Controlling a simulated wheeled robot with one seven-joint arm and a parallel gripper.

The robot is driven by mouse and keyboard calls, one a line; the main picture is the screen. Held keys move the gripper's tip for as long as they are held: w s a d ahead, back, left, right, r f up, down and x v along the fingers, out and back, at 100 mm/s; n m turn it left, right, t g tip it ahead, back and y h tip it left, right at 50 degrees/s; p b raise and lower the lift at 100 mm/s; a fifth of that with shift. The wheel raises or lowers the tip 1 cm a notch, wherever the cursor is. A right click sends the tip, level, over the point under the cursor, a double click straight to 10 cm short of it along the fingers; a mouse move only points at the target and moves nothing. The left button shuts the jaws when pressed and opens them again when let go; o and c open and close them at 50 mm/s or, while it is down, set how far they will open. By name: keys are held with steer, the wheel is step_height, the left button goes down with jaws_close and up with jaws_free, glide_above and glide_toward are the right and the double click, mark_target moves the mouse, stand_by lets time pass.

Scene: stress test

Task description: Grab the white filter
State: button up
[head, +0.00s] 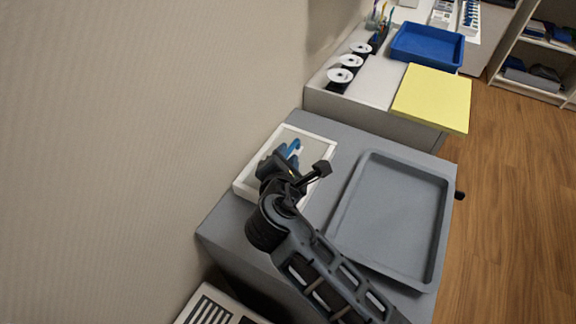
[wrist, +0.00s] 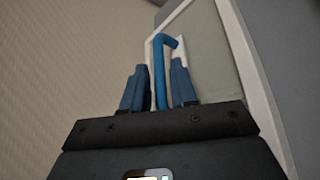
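My gripper (head: 293,152) is over the white-rimmed tray (head: 245,192) in the head view, with its blue fingers pointing down to it. In the wrist view, the two blue fingers (wrist: 158,72) stand apart. A blue rod with a bent top (wrist: 159,62) shows between them. A narrow white piece (wrist: 150,58) shows beside the rod, largely hidden by the fingers. I cannot tell whether this white piece is the filter, or whether either finger touches it. The white tray rim (wrist: 240,45) runs along the right of the wrist view.
A large grey tray (head: 395,215) lies right of the white-rimmed tray on the grey cabinet top (head: 335,130). Behind are a yellow panel (head: 433,97), a blue tray (head: 428,46) and several white discs (head: 340,75). The wall (head: 150,120) is close on the left.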

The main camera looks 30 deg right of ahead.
jaws_close()
stand_by(1.3)
